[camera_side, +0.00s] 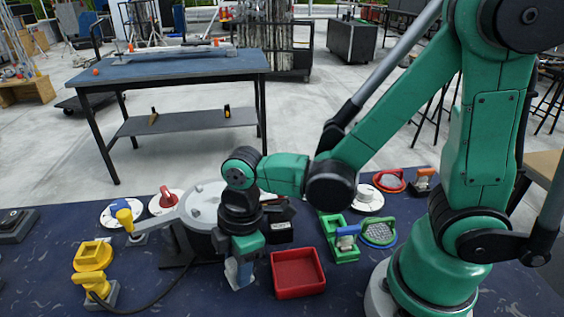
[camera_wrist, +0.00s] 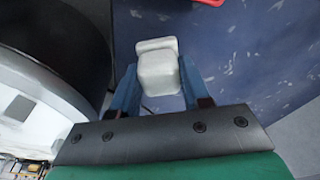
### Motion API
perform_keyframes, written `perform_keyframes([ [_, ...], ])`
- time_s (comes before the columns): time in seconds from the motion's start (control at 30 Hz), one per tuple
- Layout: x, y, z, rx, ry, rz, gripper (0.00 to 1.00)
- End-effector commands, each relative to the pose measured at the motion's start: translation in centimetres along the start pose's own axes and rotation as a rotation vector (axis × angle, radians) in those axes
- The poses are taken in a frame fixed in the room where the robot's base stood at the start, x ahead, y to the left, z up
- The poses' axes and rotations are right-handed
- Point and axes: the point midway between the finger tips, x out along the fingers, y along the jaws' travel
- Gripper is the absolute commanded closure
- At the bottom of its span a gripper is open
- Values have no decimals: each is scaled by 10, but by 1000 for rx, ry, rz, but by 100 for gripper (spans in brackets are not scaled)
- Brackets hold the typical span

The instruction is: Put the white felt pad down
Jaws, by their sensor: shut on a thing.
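My gripper (camera_side: 238,272) points down over the dark blue mat, just left of the red tray (camera_side: 298,290). In the wrist view its two blue fingers (camera_wrist: 158,88) are shut on the white felt pad (camera_wrist: 160,68), a pale rounded block with a wider far end. The pad sits between the fingers, with the blue mat (camera_wrist: 240,60) beyond and to the right. In the side view the pad is hardly distinguishable from the fingers, and I cannot tell whether it touches the mat.
A grey round apparatus (camera_side: 203,205) with a yellow-knobbed lever (camera_side: 125,217) stands close behind and left. Yellow parts (camera_side: 92,256) lie farther left. A green holder (camera_side: 342,250) and green mesh disc (camera_side: 379,232) are to the right. Bare mat shows in front.

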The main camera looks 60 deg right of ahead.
Motion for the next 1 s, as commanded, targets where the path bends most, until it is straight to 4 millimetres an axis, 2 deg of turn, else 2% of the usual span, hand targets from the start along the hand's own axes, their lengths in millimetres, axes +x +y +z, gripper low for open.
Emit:
perform_keyframes([
  [0.2, 20, 0, 3, 0, 0, 0, 100],
  [0.63, 24, 0, 4, 0, 0, 0, 100],
  [0.67, 24, 0, 4, 0, 0, 0, 53],
  [0.73, 24, 0, 4, 0, 0, 0, 33],
  [0.77, 24, 0, 4, 0, 0, 0, 27],
  [1.0, 24, 0, 4, 0, 0, 0, 27],
])
